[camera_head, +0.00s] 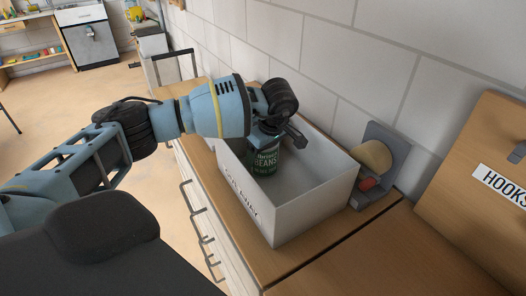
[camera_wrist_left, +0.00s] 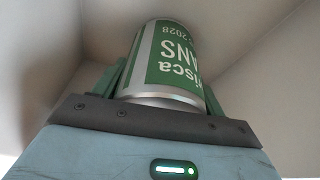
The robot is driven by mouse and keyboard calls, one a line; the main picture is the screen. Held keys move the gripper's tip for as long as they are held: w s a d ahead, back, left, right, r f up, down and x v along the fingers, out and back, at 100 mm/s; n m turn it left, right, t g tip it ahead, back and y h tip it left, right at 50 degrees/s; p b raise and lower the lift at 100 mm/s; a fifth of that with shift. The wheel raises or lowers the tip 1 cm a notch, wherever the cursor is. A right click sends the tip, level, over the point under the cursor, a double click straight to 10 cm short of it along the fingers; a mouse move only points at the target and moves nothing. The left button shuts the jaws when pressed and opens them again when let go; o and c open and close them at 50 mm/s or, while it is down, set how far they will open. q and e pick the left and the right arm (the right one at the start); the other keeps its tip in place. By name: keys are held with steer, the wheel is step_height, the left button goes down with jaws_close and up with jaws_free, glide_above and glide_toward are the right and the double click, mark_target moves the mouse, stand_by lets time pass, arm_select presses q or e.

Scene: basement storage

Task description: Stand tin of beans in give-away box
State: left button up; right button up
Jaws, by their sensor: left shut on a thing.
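The tin of beans (camera_head: 265,161), green with a pale label band, is inside the left end of the white give-away box (camera_head: 300,222). It looks close to upright, with its lettering right way up in the head view. My left gripper (camera_head: 279,133) reaches over the box from the left and is shut on the upper part of the tin. The left wrist view shows the tin (camera_wrist_left: 165,62) between the green fingers, with pale box walls around it. I cannot tell whether the tin's base touches the box floor. My right gripper is not in view.
The box stands on a wooden counter (camera_head: 262,262) against a grey block wall. A grey bookend-like holder (camera_head: 392,148) with a tan round thing and a red thing stands right of the box. A wooden board with a HOOKS label (camera_head: 500,187) leans farther right. The rest of the box looks empty.

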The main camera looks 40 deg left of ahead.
arm_select(q)
steer(key=o, duration=1.3)
steer(key=shift+f, duration=0.1)
steer(key=shift+o, duration=0.2)
steer(key=v, duration=1.2)
steer(key=shift+a, duration=0.1)
